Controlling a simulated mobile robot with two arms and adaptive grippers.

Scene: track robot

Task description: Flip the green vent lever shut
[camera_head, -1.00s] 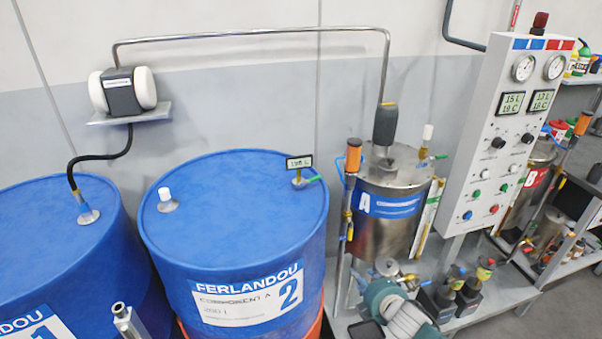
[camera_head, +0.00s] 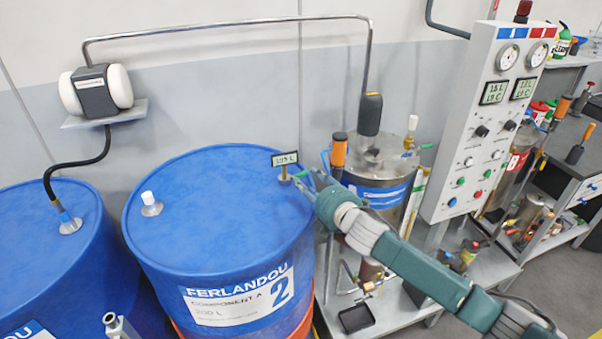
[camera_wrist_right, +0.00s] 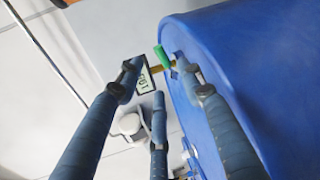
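The green vent lever (camera_head: 300,175) sits on a short brass stem on the top of blue drum 2 (camera_head: 215,185), beside a small litre display (camera_head: 285,158). In the head view my right gripper (camera_head: 311,184) is just right of the lever, at the drum's rim. The right wrist view shows its fingers (camera_wrist_right: 165,88) spread and empty. There the green lever (camera_wrist_right: 162,56) appears beyond the fingertips, between the outer two; I see a gap but cannot judge contact. My left gripper is not in view.
Steel tank A (camera_head: 385,185), with its own green lever (camera_head: 426,146), stands right behind my right forearm. A tall white control panel (camera_head: 485,120) is further right. A white cap (camera_head: 150,200) stands on the drum top, whose middle is clear.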

